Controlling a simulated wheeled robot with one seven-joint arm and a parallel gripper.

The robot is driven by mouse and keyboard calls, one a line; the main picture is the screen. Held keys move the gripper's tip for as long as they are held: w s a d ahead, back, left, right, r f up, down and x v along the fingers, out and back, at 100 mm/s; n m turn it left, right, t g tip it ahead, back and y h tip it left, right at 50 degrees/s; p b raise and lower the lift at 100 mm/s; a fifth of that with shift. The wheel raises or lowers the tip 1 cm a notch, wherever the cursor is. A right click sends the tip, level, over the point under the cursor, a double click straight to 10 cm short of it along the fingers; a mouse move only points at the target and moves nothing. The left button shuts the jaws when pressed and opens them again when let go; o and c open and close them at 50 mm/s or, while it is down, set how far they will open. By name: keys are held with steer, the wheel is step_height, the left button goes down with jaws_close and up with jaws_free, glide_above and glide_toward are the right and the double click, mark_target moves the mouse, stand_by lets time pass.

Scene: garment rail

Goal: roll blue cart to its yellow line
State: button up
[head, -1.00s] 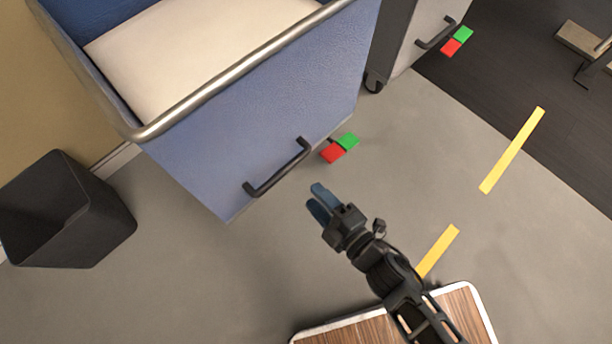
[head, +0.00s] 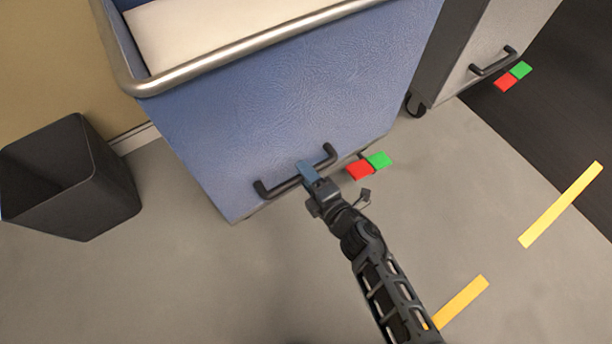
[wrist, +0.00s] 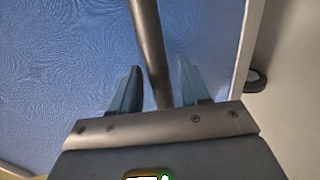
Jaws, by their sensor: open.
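The blue cart (head: 290,95) stands at the upper middle of the head view, with a silver rim and a dark bar handle (head: 325,158) low on its front. In the wrist view the handle (wrist: 148,45) runs between the two blue fingers of my gripper (wrist: 155,88). The fingers are open, one on each side of the bar, with gaps visible. In the head view my gripper (head: 306,172) is at the middle of the handle and hides part of it. Two yellow line pieces lie on the floor to the right, one farther (head: 562,204) and one nearer (head: 462,302).
A grey cart (head: 480,50) with its own handle stands at the upper right. Red and green tiles (head: 368,166) show beside the blue cart's front, others (head: 513,77) by the grey cart. A black bin (head: 100,190) stands at the left.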

steer(key=shift+w+a, duration=0.3)
steer(key=shift+w, duration=0.05)
jaws_close()
stand_by(0.4)
